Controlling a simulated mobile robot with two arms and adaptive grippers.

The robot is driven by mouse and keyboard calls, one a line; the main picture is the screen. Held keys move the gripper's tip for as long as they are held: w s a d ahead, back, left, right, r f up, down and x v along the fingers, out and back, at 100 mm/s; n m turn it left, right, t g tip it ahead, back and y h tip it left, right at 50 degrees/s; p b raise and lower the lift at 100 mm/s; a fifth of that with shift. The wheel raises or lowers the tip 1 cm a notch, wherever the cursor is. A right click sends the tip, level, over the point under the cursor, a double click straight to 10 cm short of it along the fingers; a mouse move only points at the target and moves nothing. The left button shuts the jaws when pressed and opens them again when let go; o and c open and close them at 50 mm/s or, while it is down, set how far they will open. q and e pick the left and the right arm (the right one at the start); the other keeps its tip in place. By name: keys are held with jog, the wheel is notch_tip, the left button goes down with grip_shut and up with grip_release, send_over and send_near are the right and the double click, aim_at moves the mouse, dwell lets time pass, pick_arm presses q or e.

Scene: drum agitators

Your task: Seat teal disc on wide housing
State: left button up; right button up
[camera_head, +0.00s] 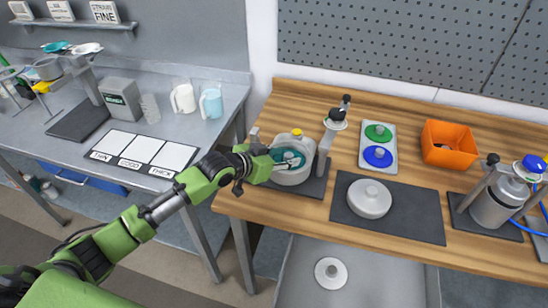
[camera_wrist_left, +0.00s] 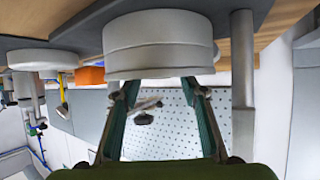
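The wide housing (camera_head: 294,175) is a white round pot on a dark base at the left of the wooden bench; its wall also fills the top of the wrist view (camera_wrist_left: 160,45). My right gripper is not in view.
A post with a black knob (camera_head: 337,115) stands close right of the housing. A white lid (camera_head: 369,198) lies on a dark mat. A plate with green and blue discs (camera_head: 377,146), an orange bin (camera_head: 449,144) and a metal canister (camera_head: 498,203) are farther right.

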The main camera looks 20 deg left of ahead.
pick_arm(q)
jog(key=v, duration=1.1)
jog(key=shift+s, duration=0.25)
jog(key=shift+r, duration=0.15)
